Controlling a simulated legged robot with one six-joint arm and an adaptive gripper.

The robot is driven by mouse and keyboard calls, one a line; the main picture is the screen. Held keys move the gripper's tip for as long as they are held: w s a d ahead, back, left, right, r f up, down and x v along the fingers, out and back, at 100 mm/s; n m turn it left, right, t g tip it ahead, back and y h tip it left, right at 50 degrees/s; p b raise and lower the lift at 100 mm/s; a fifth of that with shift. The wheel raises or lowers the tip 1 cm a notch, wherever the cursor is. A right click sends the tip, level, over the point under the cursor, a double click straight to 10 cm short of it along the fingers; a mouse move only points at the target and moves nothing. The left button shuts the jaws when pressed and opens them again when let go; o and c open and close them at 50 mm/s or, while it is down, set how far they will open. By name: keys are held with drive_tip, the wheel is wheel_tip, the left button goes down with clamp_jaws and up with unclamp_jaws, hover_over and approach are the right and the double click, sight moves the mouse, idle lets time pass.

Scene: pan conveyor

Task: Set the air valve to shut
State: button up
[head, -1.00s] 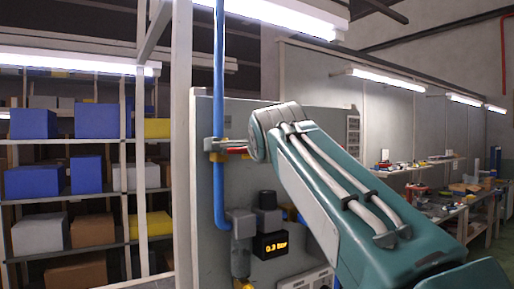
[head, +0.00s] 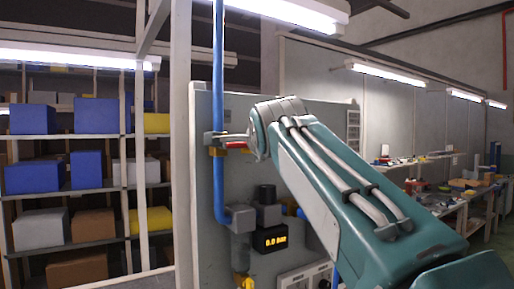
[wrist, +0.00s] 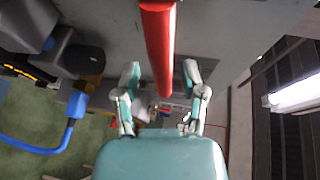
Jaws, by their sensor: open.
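The air valve (head: 213,142) sits on the vertical blue pipe (head: 218,80) on the grey panel in the head view. Its red lever (head: 236,145) points right, roughly level and across the pipe. In the wrist view the red lever (wrist: 158,40) runs down from the top edge to between the fingers. My gripper (wrist: 160,68) is open, with one finger on each side of the lever and visible gaps. In the head view my arm hides most of the gripper and the lever's far end. A display (head: 271,239) below reads 0.0 bar.
A regulator block (head: 243,217) and a black knob (head: 266,194) stick out from the panel (head: 290,115) below the valve. Shelves with blue, white and brown boxes stand at left. A workbench (head: 455,208) with small items is at right.

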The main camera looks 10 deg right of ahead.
drive_tip(key=v, duration=1.2)
drive_tip(key=s+f+n+g, duration=0.3)
drive_tip(key=s+f+n, duration=0.2)
drive_tip(key=f, duration=0.9)
drive_tip(key=s+d+f+n+g+y, duration=0.1)
drive_tip(key=s+f+n+g, duration=0.2)
drive_tip(key=f, duration=1.2)
drive_tip(key=s+f+n+g, duration=0.4)
drive_tip(key=s+f+n, duration=0.5)
drive_tip(key=f, duration=0.6)
drive_tip(key=shift+d+n, duration=0.4)
drive_tip(key=shift+n, duration=0.2)
